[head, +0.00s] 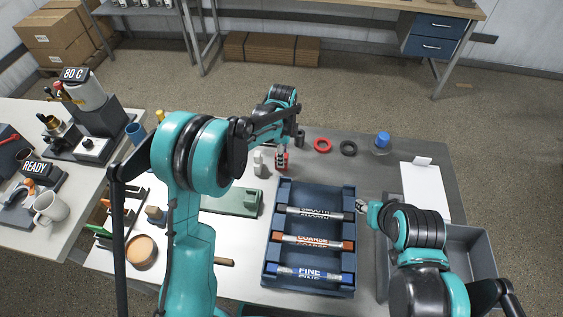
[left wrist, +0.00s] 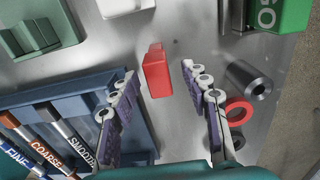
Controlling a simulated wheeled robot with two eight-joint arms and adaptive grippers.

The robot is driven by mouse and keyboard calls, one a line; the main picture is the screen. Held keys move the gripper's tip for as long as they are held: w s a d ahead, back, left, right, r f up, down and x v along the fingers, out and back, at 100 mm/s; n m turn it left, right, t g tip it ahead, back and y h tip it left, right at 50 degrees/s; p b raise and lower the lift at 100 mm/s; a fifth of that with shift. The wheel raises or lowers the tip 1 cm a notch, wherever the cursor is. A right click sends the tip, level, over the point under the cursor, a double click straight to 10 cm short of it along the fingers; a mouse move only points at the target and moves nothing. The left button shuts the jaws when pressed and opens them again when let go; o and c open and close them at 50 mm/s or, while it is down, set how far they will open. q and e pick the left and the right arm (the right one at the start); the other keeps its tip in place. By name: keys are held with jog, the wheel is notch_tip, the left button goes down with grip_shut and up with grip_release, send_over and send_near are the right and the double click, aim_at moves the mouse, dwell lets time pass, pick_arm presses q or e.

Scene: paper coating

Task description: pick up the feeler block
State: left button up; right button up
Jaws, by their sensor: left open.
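The feeler block appears to be the small red block (left wrist: 156,72) standing on the metal worktop in the left wrist view. It sits between the fingertips of my left gripper (left wrist: 160,82), with a visible gap to each finger. The gripper is open and empty. In the head view a red patch of the block (head: 280,164) shows at the tip of my left gripper (head: 282,153), partly hidden by the fingers. My right gripper (head: 361,206) is beside the right edge of the blue rack, too small to judge its fingers.
The blue rack (head: 281,195) holds rods marked SMOOTH, COARSE and FINE. A red ring (head: 322,145), a dark ring (head: 348,148) and a metal cylinder (left wrist: 249,80) lie right of the block. A green fixture (head: 240,203) lies left. A grey tray (head: 482,262) stands at the right.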

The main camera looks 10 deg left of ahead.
pick_arm(q)
notch_tip(320, 180, down, 4)
jog(key=shift+a+f+b, duration=0.15)
jog(key=shift+f+b, duration=0.1)
jog(key=shift+b, duration=0.45)
jog(key=shift+r, duration=0.1)
grip_shut()
